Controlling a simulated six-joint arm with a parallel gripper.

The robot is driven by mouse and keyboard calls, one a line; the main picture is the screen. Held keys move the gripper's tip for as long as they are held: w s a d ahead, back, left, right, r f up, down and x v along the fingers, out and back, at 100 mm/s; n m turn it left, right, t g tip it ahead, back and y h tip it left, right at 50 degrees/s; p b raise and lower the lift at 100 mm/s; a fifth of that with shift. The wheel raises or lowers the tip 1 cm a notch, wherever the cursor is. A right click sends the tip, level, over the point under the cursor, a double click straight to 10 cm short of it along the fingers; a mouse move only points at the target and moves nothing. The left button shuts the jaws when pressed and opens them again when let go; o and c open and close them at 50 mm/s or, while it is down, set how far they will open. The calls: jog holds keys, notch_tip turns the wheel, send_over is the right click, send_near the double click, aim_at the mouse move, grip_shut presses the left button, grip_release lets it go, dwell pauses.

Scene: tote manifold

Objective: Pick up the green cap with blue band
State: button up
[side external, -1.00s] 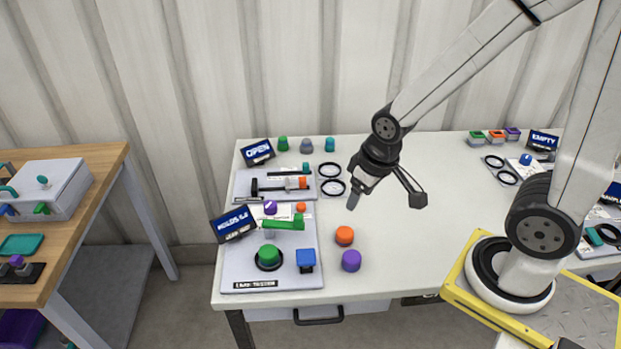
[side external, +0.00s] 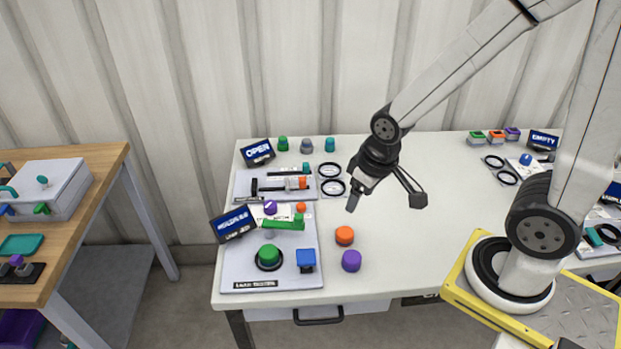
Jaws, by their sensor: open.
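A green cap (side external: 283,144) stands at the back left of the white table, beside a grey cap and a teal cap. A second green cap or knob (side external: 268,251) sits in a black ring on the grey tester plate (side external: 232,270) at the front left. I cannot make out a blue band on either one. My gripper (side external: 385,200) is open, with its fingers spread and nothing between them. It hangs over the middle of the table, to the right of both green pieces and apart from them.
An orange cap (side external: 344,236) and a purple cap (side external: 351,261) stand in front of my gripper. Black rings (side external: 331,170) lie left of it. Two sign screens (side external: 234,224) stand along the left edge.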

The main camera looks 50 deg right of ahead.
jog(key=f+n, duration=0.1)
jog(key=n+t+h, duration=0.6)
jog(key=n+t, duration=0.4)
jog(key=n, duration=2)
send_near(270, 253)
jog(key=v, duration=0.3)
jog(key=shift+w+r, duration=0.1)
jog(key=shift+r, duration=0.15)
jog(key=shift+w+d, duration=0.1)
jog(key=shift+x, duration=3.3)
jog(key=shift+f, duration=0.2)
